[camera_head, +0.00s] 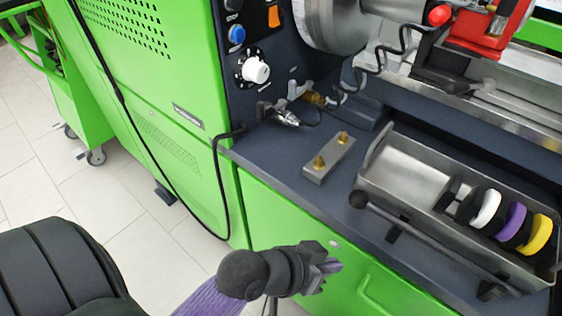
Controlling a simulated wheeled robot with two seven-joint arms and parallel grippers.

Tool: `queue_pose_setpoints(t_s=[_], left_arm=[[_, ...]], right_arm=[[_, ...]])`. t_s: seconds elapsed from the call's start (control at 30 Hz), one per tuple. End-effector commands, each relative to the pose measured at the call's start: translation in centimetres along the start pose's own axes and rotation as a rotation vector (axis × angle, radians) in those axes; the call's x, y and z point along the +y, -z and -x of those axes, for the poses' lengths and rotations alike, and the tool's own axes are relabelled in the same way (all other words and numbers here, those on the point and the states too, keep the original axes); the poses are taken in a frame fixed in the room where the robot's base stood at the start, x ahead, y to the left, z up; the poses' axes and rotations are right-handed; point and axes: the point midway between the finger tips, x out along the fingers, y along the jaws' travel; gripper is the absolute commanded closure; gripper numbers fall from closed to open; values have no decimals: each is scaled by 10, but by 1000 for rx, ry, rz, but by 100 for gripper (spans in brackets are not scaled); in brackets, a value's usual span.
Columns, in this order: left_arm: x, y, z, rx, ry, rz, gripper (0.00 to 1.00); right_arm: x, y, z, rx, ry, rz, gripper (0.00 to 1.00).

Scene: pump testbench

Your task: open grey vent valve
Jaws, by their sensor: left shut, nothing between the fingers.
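A small valve with a grey lever (298,90) and a brass body (316,98) sits at the back of the dark bench top, beside the control panel; it looks like the grey vent valve. Its exact lever angle is too small to tell. My left gripper (328,267) is shut and empty. It is in front of the green cabinet front, well below and apart from the valve. My right gripper is out of view.
A silver fitting (287,117) with a black hose lies just left of the valve. A metal block (328,160) with two brass studs stands in front. A metal tray (405,165) with coloured discs and a black-knobbed bar (420,228) fill the right.

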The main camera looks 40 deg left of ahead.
Motion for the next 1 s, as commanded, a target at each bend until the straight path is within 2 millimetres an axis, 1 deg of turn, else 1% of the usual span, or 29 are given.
queue_pose_setpoints(t_s=[0.03,0.07,0.1,0.13,0.17,0.2,0.23,0.27,0.3,0.37,0.4,0.43,0.5,0.6,0.63,0.7,0.8,1.0], left_arm=[[6,26,-3,121,-47,17,100],[10,43,-4,203,-76,34,100],[12,66,-2,317,-111,62,100],[13,84,-1,405,-134,89,100],[13,102,2,495,-155,122,100],[9,126,8,622,-176,174,100],[5,144,14,724,-187,222,100],[-3,162,22,832,-192,283,100],[-17,185,33,979,-186,379,100],[-46,210,50,1178,-148,549,100],[-67,219,58,1285,-105,669,100],[-82,222,62,1349,-67,761,100],[-114,222,67,1454,36,963,100],[-145,211,64,1511,178,1189,100],[-151,207,62,1515,212,1240,100],[-160,200,58,1516,274,1322,100],[-165,196,56,1512,314,1374,100],[-165,195,56,1511,317,1378,100]], right_arm=[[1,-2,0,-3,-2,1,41],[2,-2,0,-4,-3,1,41],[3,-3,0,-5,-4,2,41],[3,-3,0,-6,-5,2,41],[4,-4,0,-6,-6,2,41],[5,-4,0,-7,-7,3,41],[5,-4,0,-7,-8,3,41],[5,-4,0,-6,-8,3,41],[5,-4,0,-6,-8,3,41],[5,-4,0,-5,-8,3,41],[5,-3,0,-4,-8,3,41],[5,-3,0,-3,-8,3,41],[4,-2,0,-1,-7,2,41],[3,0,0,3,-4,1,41],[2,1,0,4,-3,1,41],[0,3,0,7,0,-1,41],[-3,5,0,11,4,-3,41],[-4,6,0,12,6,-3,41]])
